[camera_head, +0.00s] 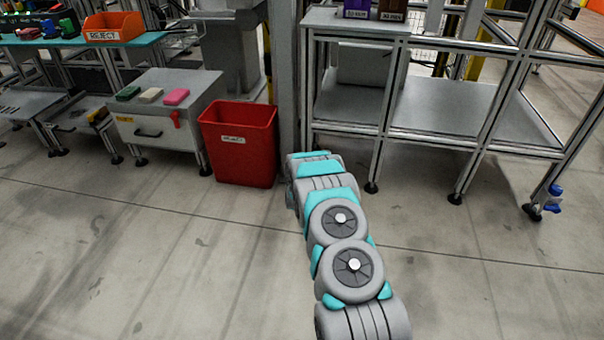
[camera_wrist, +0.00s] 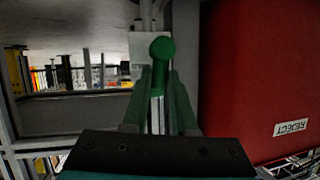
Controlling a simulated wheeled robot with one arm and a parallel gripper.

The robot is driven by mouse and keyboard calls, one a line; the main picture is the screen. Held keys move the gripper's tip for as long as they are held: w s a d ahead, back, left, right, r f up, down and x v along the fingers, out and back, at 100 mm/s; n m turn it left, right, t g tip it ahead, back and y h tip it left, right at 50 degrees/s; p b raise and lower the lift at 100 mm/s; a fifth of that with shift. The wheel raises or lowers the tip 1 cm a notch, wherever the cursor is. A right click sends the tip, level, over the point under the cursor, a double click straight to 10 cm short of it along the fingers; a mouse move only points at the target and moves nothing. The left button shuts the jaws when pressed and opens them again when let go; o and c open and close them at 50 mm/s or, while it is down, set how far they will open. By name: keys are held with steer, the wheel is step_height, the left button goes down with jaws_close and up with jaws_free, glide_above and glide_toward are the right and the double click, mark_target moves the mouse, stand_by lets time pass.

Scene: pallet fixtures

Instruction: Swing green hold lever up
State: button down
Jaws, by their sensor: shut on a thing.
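The green hold lever (camera_wrist: 162,50) shows in the wrist view as a round green knob on a short stem, in front of a pale plate. My gripper (camera_wrist: 160,98) has its two fingers closed in on either side of the lever, below the knob. The gripper is shut on the lever. The lower part of the lever is hidden by the fingers and the dark gripper body. In the head view my arm reaches toward the grey post (camera_head: 286,75); the gripper and the lever are hidden there.
A red reject bin (camera_head: 239,143) stands left of my arm; it fills the right of the wrist view (camera_wrist: 262,70), close to the gripper. A metal shelf frame (camera_head: 440,140) stands to the right. A grey cabinet (camera_head: 150,140) is left of the bin. The foreground floor is clear.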

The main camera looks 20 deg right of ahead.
steer(key=shift+w+a+n+h, duration=0.1)
steer(key=shift+a+n+h, duration=0.2)
steer(key=shift+n, duration=0.1)
steer(key=shift+g, duration=0.3)
steer(key=c, duration=0.7)
jaws_free()
steer(key=shift+d, duration=0.1)
steer(key=p+v, duration=0.1)
steer(key=v, duration=0.6)
steer(key=shift+s+r, duration=0.15)
steer(key=shift+s, duration=0.15)
